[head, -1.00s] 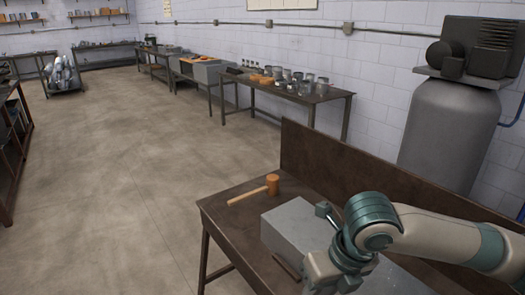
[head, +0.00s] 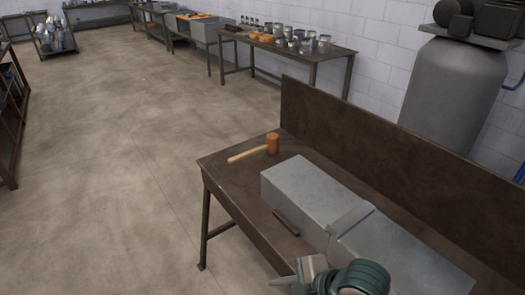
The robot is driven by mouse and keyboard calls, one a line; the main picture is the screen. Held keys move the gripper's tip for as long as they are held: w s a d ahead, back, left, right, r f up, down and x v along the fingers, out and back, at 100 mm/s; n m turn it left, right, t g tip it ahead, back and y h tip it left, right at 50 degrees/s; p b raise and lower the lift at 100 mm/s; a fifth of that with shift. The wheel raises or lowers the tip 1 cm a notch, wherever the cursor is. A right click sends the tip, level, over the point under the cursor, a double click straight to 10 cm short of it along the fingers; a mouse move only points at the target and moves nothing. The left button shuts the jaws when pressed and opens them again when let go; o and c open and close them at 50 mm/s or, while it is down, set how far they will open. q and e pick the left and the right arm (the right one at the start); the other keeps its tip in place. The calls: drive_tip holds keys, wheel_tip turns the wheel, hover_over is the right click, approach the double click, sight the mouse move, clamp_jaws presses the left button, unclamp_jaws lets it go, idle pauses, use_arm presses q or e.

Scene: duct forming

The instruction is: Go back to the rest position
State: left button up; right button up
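A grey sheet-metal duct (head: 305,188) lies on the brown workbench (head: 228,172), with a joint between its far section and its near section (head: 400,255). A mallet (head: 262,147) with an orange head and wooden handle lies on the bench beyond the duct's far end. My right gripper (head: 284,281) is at the bottom edge of the head view, in front of the near part of the duct. It is partly cut off, and I cannot tell whether its fingers are open or shut. My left gripper is out of view.
A tall backboard (head: 385,150) runs along the bench's wall side. A grey tank (head: 450,95) stands behind it. Another table (head: 290,48) with metal cans is along the wall. A rack (head: 8,125) stands at the left. The floor (head: 110,180) between is clear.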

drive_tip(key=s+d+f+m+g+h, duration=0.1)
drive_tip(key=s+d+f+m+h, duration=0.5)
drive_tip(key=s+d+f+m, duration=1.1)
wheel_tip(320, 180, down, 30)
drive_tip(key=s+d+m+g+b, duration=0.1)
drive_tip(key=s+m+b, duration=0.1)
drive_tip(key=b, duration=0.1)
drive_tip(key=s+d+f+g+b, duration=0.1)
drive_tip(key=s+d+f+b, duration=0.2)
drive_tip(key=s+f, duration=1.4)
wheel_tip(320, 180, down, 3)
drive_tip(key=shift+s+d+f, duration=0.1)
drive_tip(key=shift+s+d, duration=0.15)
